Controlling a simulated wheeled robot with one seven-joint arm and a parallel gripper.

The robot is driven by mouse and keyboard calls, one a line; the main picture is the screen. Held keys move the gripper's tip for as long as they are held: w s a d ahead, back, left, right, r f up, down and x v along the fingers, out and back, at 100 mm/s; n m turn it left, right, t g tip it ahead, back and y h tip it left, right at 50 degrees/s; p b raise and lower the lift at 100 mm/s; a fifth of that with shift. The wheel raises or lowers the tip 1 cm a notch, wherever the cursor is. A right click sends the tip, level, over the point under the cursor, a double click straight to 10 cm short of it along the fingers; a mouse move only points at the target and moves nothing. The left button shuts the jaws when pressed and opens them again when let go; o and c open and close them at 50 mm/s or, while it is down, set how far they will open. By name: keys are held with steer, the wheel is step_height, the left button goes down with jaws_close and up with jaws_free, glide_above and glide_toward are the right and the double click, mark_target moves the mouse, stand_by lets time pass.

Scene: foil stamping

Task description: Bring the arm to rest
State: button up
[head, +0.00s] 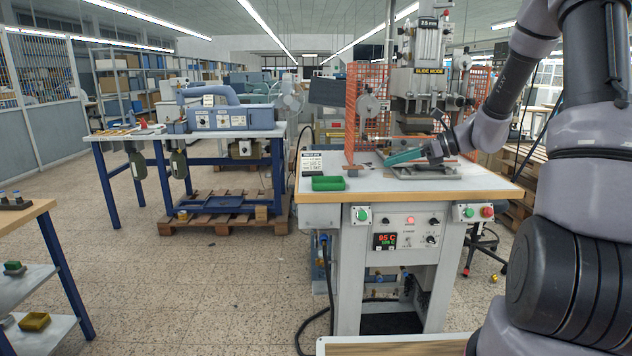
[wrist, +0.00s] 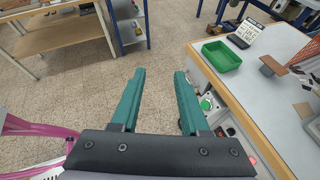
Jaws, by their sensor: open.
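My gripper (head: 404,157) has teal fingers and shows in the head view in front of the foil stamping press (head: 417,85), above the worktable (head: 400,188). My grey arm comes in from the right side. In the wrist view my gripper (wrist: 158,74) is open, with two parallel teal fingers apart and nothing between them. The floor shows between and beyond the fingers. The green tray (wrist: 221,56) lies to the right of the fingers, apart from them.
The worktable also carries the green tray (head: 328,184) and a small sign (head: 312,164). Orange mesh guards (head: 367,105) flank the press. A blue bench (head: 225,130) stands back left and a shelf unit (head: 38,285) front left. Open floor (head: 190,290) lies between.

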steer(key=s+d+r+n+t+h, duration=0.1)
steer(key=s+r+n+h, duration=0.2)
steer(key=s, duration=0.6)
steer(key=s+d+r+n+h, duration=0.1)
steer(key=s+r+n+h, duration=0.3)
steer(key=s+r+n, duration=0.3)
steer(key=s+d+r+n+t+h, duration=0.1)
steer(key=s+r+n+h, duration=0.2)
steer(key=s+n, duration=0.6)
step_height(320, 180, up, 2)
steer(key=shift+s+d+r+t, duration=0.1)
steer(key=shift+s+d+t, duration=0.15)
steer(key=shift+s, duration=0.55)
